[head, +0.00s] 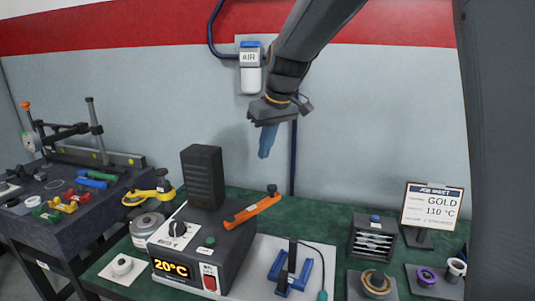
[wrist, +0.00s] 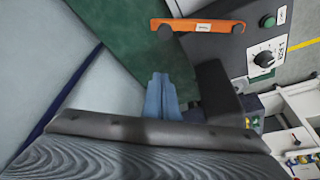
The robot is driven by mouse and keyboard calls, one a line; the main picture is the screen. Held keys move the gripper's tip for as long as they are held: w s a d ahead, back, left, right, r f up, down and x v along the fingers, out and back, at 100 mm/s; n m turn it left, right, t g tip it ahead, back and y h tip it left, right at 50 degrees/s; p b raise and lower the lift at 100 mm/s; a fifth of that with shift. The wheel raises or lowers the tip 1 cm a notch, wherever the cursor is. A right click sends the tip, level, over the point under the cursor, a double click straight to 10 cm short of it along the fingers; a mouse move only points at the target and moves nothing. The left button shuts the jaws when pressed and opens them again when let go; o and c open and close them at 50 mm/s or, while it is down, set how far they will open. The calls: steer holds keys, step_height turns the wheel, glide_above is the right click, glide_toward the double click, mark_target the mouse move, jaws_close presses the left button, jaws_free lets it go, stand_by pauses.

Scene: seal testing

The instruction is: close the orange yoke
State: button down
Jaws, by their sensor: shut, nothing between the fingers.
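The orange yoke (head: 252,209) is a flat orange bar by the upper right side of the dark control box (head: 222,240). It slants up to the right and has a dark knob at its right end. In the wrist view the yoke (wrist: 205,26) lies across the top, with a small white label and two dark round parts beneath it. My gripper (head: 264,155) has blue fingers, shut and empty, pointing down above and behind the box, well apart from the yoke. The shut fingers also show in the wrist view (wrist: 162,82).
A tall dark block (head: 202,175) stands at the box's back left. A blue stand (head: 290,268) with a dark post is on the light plate at right. A dark rack (head: 373,238) and a job sign (head: 432,207) stand farther right. Green bench shows between them.

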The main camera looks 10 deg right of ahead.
step_height(320, 180, down, 8)
steer(key=s+p, duration=0.1)
steer(key=p, duration=0.2)
steer(key=shift+d, duration=0.3)
steer(key=shift+s+d, duration=0.1)
steer(key=shift+d, duration=0.05)
